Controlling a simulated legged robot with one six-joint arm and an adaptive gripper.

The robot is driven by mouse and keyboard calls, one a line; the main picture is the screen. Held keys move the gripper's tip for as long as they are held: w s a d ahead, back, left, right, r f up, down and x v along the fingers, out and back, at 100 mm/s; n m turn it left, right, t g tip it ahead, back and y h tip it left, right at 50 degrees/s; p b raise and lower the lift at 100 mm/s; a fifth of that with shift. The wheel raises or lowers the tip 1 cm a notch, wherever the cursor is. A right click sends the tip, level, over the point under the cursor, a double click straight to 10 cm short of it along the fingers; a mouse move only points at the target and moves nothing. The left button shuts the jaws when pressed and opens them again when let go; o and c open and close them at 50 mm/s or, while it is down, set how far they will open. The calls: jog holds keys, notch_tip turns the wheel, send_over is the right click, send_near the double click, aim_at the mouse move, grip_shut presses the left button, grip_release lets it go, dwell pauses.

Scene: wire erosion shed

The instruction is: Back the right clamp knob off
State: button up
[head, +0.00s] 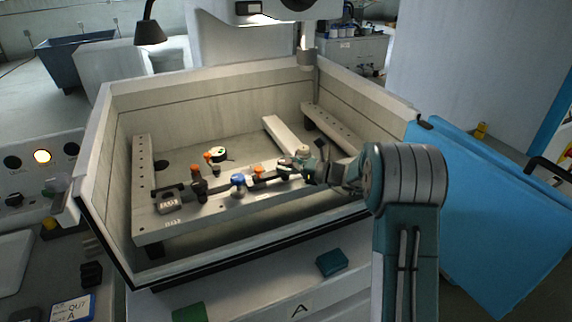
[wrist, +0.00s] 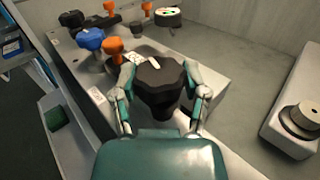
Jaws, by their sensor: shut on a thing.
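The right clamp knob (wrist: 160,76) is a dark, lobed knob with a white mark on top, at the right end of the clamp row on the pale beam (head: 160,234). My gripper (wrist: 160,92) has one finger on each side of it and is shut on it. In the head view my gripper (head: 298,166) reaches in from the right and largely hides the knob. A blue knob (head: 238,179) and an orange knob (head: 258,169) stand to its left; they also show in the wrist view as the blue knob (wrist: 90,38) and the orange knob (wrist: 113,46).
A round dial (head: 218,152) sits behind the beam. A dark block (head: 170,199) and a dark, orange-topped post (head: 198,183) stand toward the beam's left. The tank wall (head: 92,215) surrounds everything. A pale block with a round top (wrist: 298,125) lies right in the wrist view.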

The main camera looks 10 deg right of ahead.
jog(key=shift+w+n+g+y, duration=0.1)
jog(key=shift+n+g+y, duration=0.95)
jog(key=shift+g, duration=0.65)
jog(key=o, duration=1.1)
jog(key=shift+o, duration=0.2)
jog(key=v, duration=0.7)
jog(key=shift+d, duration=0.35)
